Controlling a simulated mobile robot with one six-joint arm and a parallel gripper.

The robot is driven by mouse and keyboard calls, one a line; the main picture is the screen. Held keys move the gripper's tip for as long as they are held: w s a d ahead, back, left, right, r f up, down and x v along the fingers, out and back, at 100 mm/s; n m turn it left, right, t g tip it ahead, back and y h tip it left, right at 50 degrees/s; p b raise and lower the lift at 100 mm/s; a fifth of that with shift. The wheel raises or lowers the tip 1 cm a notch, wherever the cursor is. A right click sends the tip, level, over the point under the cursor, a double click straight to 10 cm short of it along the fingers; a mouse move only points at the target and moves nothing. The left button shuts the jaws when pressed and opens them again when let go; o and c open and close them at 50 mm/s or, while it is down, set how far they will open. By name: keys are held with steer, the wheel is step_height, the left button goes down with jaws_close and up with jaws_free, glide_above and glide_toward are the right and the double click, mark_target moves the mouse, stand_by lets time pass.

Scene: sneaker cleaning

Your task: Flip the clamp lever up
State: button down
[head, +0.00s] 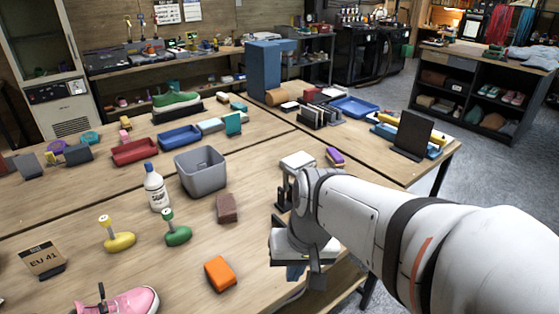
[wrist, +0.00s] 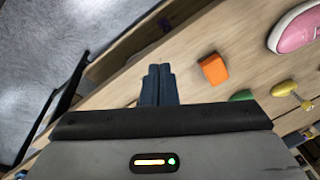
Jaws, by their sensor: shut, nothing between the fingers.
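My gripper (head: 295,273) is at the front right edge of the wooden workbench, pointing down. Its blue fingers (wrist: 158,70) are together in the wrist view, with nothing seen between them. My arm covers part of the bench's right side in the head view.
An orange block (head: 220,273) lies left of my gripper and also shows in the wrist view (wrist: 213,69). A brown block (head: 227,208), a grey bin (head: 201,172), a green-based brush (head: 178,235) and a pink sneaker (head: 117,301) are on the bench.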

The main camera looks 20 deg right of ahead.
steer(key=w+f+m+t+y+b, duration=0.25)
steer(key=w+f+m+y, duration=0.35)
steer(key=m+y, duration=0.7)
steer(key=w+d+m+t+h, duration=0.3)
steer(key=d+m+t+h, duration=0.1)
steer(key=d+m+t, duration=0.3)
steer(key=w+d+f+m+t+h, duration=0.1)
steer(key=w+d+m+t+h, duration=0.3)
steer(key=d+m+t, duration=0.3)
steer(key=d+m+h, duration=0.1)
steer(key=d+m, duration=0.3)
steer(key=d, duration=0.2)
steer(key=shift+f+m, duration=0.3)
steer(key=shift+m, duration=0.1)
steer(key=shift+w+a, duration=0.1)
steer(key=shift+w, duration=0.05)
steer(key=r+p+x, duration=0.2)
steer(key=p+x, duration=0.1)
steer(key=x, duration=0.9)
steer(key=shift+w+r, duration=0.35)
